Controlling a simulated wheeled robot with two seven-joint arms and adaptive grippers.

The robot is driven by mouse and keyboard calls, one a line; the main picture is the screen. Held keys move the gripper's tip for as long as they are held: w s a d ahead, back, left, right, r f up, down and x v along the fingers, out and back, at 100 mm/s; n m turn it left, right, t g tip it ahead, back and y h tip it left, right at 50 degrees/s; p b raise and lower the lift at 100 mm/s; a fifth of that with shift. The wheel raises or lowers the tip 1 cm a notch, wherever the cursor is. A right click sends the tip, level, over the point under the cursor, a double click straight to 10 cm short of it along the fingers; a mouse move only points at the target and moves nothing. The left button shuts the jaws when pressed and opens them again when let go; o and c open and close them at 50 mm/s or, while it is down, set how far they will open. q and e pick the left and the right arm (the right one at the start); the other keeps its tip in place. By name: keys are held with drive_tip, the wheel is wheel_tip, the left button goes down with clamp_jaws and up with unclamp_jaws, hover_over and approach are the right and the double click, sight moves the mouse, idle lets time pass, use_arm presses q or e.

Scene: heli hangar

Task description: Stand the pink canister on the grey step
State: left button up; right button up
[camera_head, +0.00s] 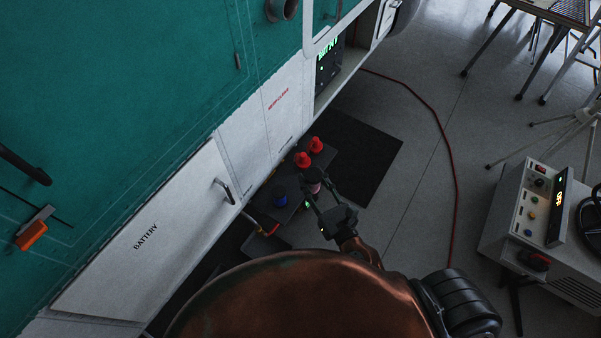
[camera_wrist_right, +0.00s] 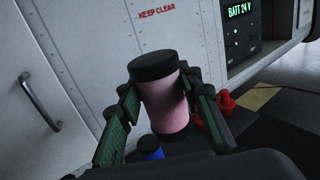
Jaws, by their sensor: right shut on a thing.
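The pink canister (camera_wrist_right: 168,105) has a black lid and a black base band. It stands nearly upright, slightly tilted, between the two green-padded fingers of my right gripper (camera_wrist_right: 165,95), which is shut on it. In the head view the canister (camera_head: 314,187) is small, with its dark top toward the camera, at the tips of my right gripper (camera_head: 318,192). The dark grey step (camera_head: 289,214) lies below and beside it along the white hull. I cannot tell whether the canister's base touches the step. My left gripper is not in view.
A blue object (camera_head: 281,198) and two red objects (camera_head: 303,160) (camera_head: 317,145) stand on the step near the canister. The white panel with a handle (camera_head: 224,190) borders the left. A red cable (camera_head: 440,120) and a power cart (camera_head: 525,215) are on the right; open floor lies between.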

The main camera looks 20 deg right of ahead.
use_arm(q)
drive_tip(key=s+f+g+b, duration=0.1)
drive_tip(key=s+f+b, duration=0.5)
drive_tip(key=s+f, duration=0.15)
use_arm(e)
drive_tip(key=w+a+f+n+y, duration=0.2)
drive_tip(key=a+f+y, duration=0.1)
drive_tip(key=a+f, duration=0.15)
drive_tip(key=n+g+y+b, duration=0.1)
drive_tip(key=g+y+b, duration=0.1)
drive_tip(key=b, duration=0.7)
hover_over(293, 181)
drive_tip(key=f, duration=1.1)
drive_tip(key=shift+s+a+f, duration=0.1)
drive_tip(key=shift+s+f, duration=0.2)
drive_tip(key=shift+f, duration=0.1)
drive_tip(key=f, duration=0.1)
drive_tip(key=f+b, duration=0.1)
drive_tip(key=shift+w+f+b, duration=0.3)
drive_tip(key=shift+f, duration=0.35)
drive_tip(key=shift+f+b, duration=0.15)
drive_tip(key=shift+b, duration=0.2)
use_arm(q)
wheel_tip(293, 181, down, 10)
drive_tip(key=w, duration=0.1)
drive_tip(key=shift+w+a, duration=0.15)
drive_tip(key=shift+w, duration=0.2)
